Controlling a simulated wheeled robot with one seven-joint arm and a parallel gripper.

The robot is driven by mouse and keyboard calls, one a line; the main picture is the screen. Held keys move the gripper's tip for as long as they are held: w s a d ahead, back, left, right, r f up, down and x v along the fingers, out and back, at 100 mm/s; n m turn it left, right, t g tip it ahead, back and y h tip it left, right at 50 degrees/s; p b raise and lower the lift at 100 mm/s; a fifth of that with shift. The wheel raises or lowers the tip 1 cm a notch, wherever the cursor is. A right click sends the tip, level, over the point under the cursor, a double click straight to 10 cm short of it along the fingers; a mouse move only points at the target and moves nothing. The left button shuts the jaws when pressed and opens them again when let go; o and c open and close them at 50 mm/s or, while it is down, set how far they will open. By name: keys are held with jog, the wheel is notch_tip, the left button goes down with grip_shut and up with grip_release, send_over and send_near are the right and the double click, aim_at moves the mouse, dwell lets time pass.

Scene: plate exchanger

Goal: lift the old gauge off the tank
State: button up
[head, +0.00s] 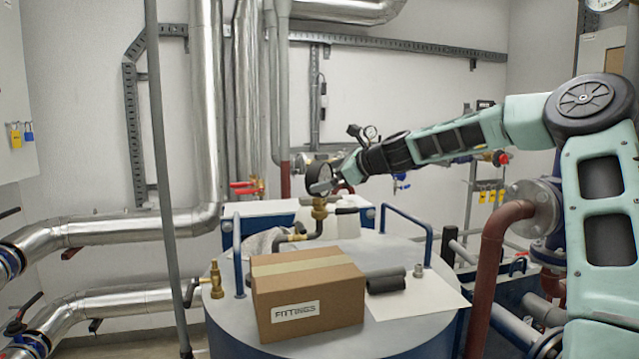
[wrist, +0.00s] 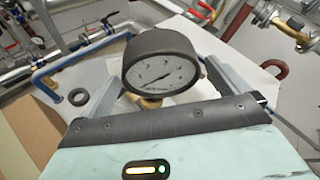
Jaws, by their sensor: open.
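The old gauge (head: 319,174) is a round black-rimmed dial standing upright on a brass fitting (head: 319,207) above the tank (head: 226,309). Its white face and needle fill the middle of the wrist view (wrist: 160,72), with some brass showing below. My gripper (head: 327,184) is open at the gauge, coming in from the right. In the wrist view the fingers of my gripper (wrist: 165,88) stand on either side of the gauge, with a gap visible on the left. Whether the right finger touches it is unclear. The lower fitting is partly hidden in the wrist view.
Blue handles (head: 238,257) rise from the lid. A brass valve (head: 216,279) stands at the left edge. Silver pipes (head: 205,120) run behind.

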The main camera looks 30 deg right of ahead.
jog(key=p+x, duration=0.3)
jog(key=x, duration=0.2)
jog(key=shift+d, duration=0.1)
jog(key=shift+w+f, duration=0.35)
jog(key=c, duration=1)
jog(key=shift+c, duration=0.4)
jog(key=shift+r, duration=0.15)
